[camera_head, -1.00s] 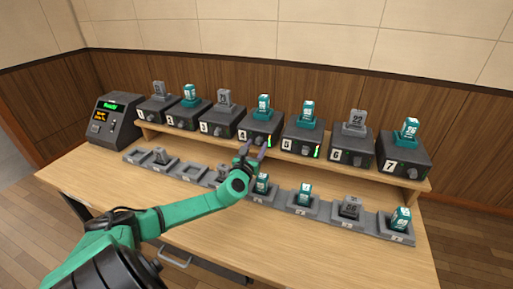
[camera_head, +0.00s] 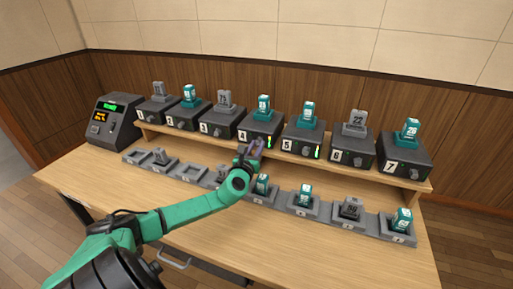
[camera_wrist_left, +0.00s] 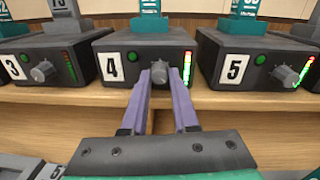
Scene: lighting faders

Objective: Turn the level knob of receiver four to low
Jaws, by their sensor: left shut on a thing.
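Receiver four is a dark box (camera_head: 262,127) with a white "4" label, on the raised shelf, with a teal pack standing on top. In the left wrist view the receiver (camera_wrist_left: 128,45) fills the middle, with its grey level knob (camera_wrist_left: 159,71) on the front face. A lit level meter (camera_wrist_left: 187,68) is right of the knob. My left gripper (camera_head: 252,147) reaches the front of receiver four. In the left wrist view the purple fingers (camera_wrist_left: 160,82) are shut on the knob, one on each side. The knob's pointer direction cannot be made out. My right gripper is not in view.
Receivers three (camera_wrist_left: 43,62) and five (camera_wrist_left: 262,60) flank receiver four closely, each with its own knob. A row of grey charging trays (camera_head: 300,203) lies below on the table, some holding packs. A console (camera_head: 114,119) with a lit screen stands at the left.

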